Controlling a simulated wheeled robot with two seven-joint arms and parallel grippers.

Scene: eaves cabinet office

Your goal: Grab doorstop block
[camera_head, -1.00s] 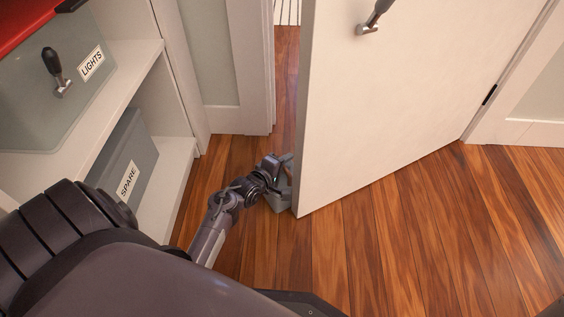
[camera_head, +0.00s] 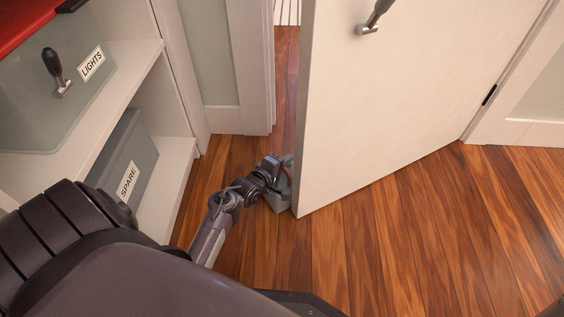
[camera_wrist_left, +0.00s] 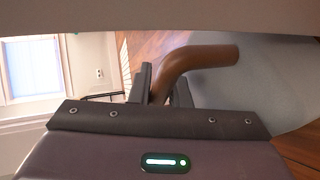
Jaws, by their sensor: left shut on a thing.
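The doorstop block (camera_head: 281,204) is grey and sits on the floor at the free edge of the white door (camera_head: 390,110). In the left wrist view the grey block (camera_wrist_left: 268,82) carries a bent brown handle (camera_wrist_left: 205,56). My left gripper (camera_head: 284,168) reaches down to the block from the left. In the left wrist view its fingers (camera_wrist_left: 165,92) stand on either side of the handle's lower end and are shut on it. The gripper hides part of the block in the head view. My right gripper is in neither view.
The door stands partly open, with a lever handle (camera_head: 374,16) high on it. The wooden floor (camera_head: 430,220) at right is clear.

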